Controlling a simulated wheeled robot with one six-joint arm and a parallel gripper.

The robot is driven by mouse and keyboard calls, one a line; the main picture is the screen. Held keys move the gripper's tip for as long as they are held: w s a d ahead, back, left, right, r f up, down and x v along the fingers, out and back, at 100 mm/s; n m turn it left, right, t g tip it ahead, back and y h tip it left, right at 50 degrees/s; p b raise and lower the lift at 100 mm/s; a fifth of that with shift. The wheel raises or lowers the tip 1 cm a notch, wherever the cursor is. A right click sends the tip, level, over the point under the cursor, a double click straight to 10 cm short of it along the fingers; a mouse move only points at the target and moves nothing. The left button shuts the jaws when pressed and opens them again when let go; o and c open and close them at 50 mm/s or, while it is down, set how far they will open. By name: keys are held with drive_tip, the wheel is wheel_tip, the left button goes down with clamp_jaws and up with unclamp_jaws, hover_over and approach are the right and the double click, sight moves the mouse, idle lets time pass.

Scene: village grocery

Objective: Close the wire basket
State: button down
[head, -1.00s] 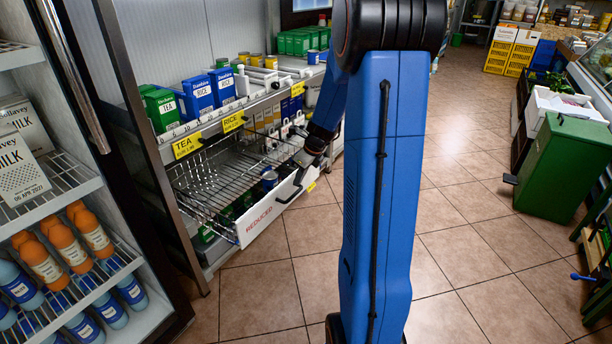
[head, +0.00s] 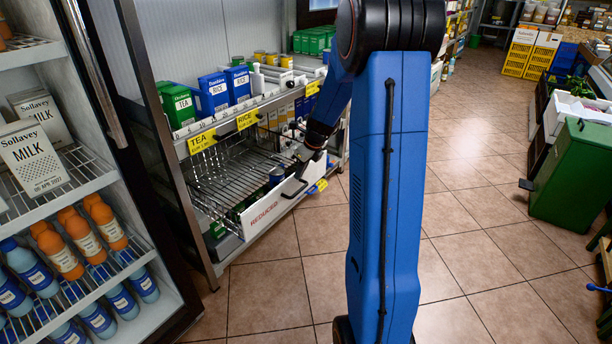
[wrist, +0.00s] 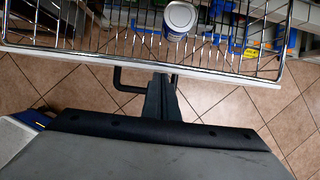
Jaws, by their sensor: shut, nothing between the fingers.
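The wire basket (head: 232,175) is a chrome grid drawer with a white front panel (head: 268,208) marked REDUCED. It stands pulled out from under the shelf with the TEA and RICE tags. My gripper (head: 304,158) is at the panel's outer side, close to its dark handle. In the wrist view the basket's front rail (wrist: 225,75) crosses the top, and the handle (wrist: 128,82) lies just left of my gripper (wrist: 161,84). My gripper is shut and empty. Its tips are at the front panel; whether they touch it I cannot tell.
A can (wrist: 179,18) stands in the basket. Tea and rice boxes (head: 213,92) stand on the shelf above. A glass-door fridge with milk cartons (head: 34,158) is close on the left. A green bin (head: 570,175) stands at right. The tiled floor (head: 465,235) between is clear.

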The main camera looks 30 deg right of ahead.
drive_tip(key=w+a, duration=0.3)
drive_tip(key=w, duration=0.6)
drive_tip(key=w+a, duration=0.3)
drive_tip(key=w, duration=0.6)
drive_tip(key=shift+w+a, duration=0.2)
drive_tip(key=shift+a, duration=0.15)
